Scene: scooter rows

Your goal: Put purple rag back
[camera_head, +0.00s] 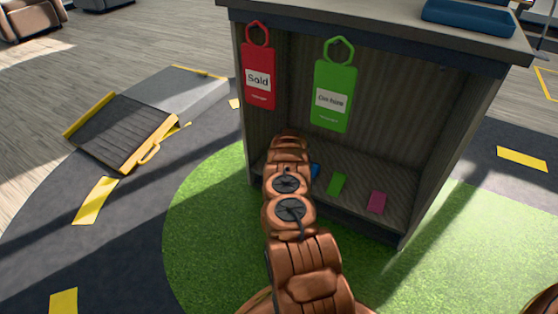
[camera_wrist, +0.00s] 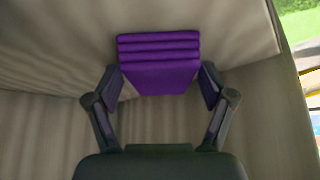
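The purple rag (camera_wrist: 160,62) is a thick folded stack near the top middle of the wrist view. My gripper (camera_wrist: 160,84) has one dark finger at each side of it. The finger tips lie close along the rag's sides; I cannot tell whether they press on it. In the head view my copper arm reaches into the open grey booth, and my gripper and the rag are hidden there.
On the booth's shelf (camera_head: 355,215) lie a blue piece (camera_head: 315,170), a green piece (camera_head: 337,184) and a pink piece (camera_head: 377,202). A blue tray (camera_head: 468,17) stands on top.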

